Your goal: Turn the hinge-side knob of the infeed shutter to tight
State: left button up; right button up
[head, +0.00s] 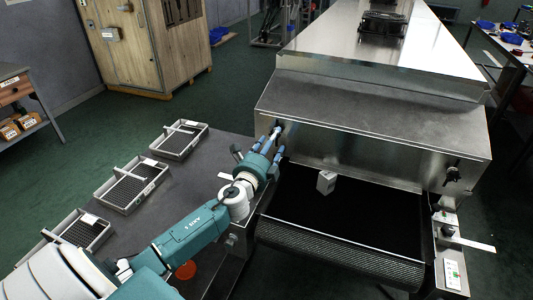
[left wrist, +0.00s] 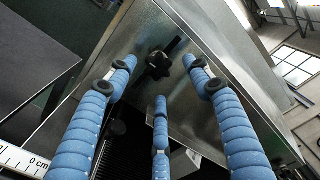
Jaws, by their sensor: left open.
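The infeed shutter (head: 375,135) is the steel front panel across the dryer mouth. A black star knob (left wrist: 158,62) sits on a dark slot in the steel in the left wrist view. My left gripper (left wrist: 160,76) is open, its blue fingers spread short of this knob with nothing held. In the head view my left gripper (head: 273,138) is at the shutter's left end, and its fingers largely cover the knob there. A second black knob (head: 453,174) is on the shutter's right end. I cannot tell which end is the hinge side. My right gripper is not in view.
A small pale block (head: 326,182) stands on the black belt (head: 340,215) below the shutter. Several mesh trays (head: 180,139) lie on the dark table at left. A ruler (left wrist: 22,160) shows at lower left in the left wrist view.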

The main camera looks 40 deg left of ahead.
pick_arm(q)
jog(key=v, duration=0.9)
jog(key=shift+s+d, duration=0.3)
